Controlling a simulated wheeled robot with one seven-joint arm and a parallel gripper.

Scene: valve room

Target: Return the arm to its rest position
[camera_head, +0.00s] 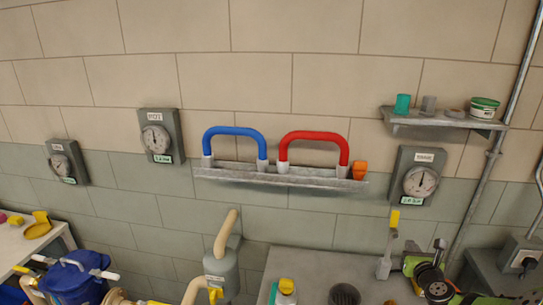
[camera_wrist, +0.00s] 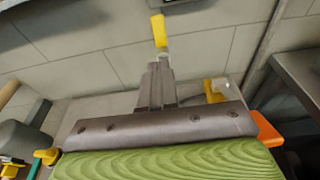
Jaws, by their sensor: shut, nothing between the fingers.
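My gripper (camera_wrist: 157,74) shows in the wrist view with its grey fingers together, pointing toward the wall, and nothing between them. Beyond the fingertips stands a lever with a yellow tip (camera_wrist: 158,30) and a pale stem; the fingers hide its lower part. In the head view this lever (camera_head: 394,219) stands upright on the grey bench, below the right gauge. My green and black arm parts are at the lower right of that view, just right of the lever. I cannot clearly make out the fingertips there or tell whether they touch the lever.
The grey bench (camera_head: 310,264) lies below a wall rail (camera_head: 230,175) with a blue handle (camera_head: 234,131) and a red handle (camera_head: 313,136). The right gauge (camera_head: 418,178), a shelf (camera_head: 440,119) and a vertical pipe (camera_head: 487,170) are near my arm. A blue pot (camera_head: 75,284) is at lower left.

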